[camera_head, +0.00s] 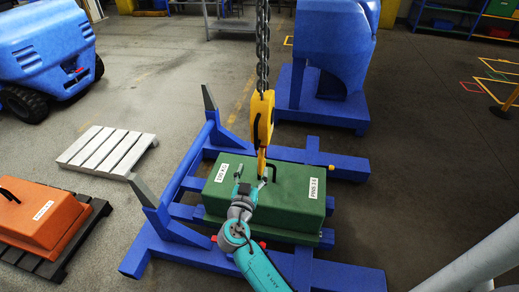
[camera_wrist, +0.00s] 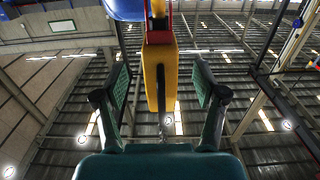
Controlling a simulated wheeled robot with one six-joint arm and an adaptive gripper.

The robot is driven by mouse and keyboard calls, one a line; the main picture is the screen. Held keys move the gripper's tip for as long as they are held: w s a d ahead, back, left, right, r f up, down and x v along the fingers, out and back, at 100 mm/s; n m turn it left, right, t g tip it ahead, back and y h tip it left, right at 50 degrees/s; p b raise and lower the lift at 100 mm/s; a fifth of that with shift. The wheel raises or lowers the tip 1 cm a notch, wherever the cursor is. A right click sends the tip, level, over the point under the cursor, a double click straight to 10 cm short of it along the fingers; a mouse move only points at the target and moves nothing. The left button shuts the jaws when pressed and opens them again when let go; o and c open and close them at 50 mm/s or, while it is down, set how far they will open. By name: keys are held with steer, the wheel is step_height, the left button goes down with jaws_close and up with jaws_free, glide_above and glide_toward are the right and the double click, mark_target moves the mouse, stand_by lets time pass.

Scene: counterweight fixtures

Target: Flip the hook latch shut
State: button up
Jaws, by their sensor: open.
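A yellow hook (camera_head: 262,118) hangs from a chain (camera_head: 263,45) above the green counterweight (camera_head: 300,192). Its lower end is close to the counterweight's black handle (camera_head: 272,170); I cannot tell whether it passes under the handle. My gripper (camera_head: 252,175) is open beside the hook's lower end. In the wrist view, the yellow hook (camera_wrist: 158,80) stands between my two spread fingers, with gaps on both sides. A red part shows at the hook's upper edge (camera_wrist: 160,38). I cannot make out the latch or its position for certain.
The green counterweight rests on a blue frame (camera_head: 180,225) with upright posts at its left. An orange counterweight (camera_head: 40,222) sits on a dark pallet at left. A white slatted pallet (camera_head: 105,150) and a blue machine (camera_head: 45,45) stand farther back. The floor at right is mostly clear.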

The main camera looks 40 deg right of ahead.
mark_target(261, 146)
steer(key=x, duration=1.1)
steer(key=shift+r, duration=0.15)
jaws_close()
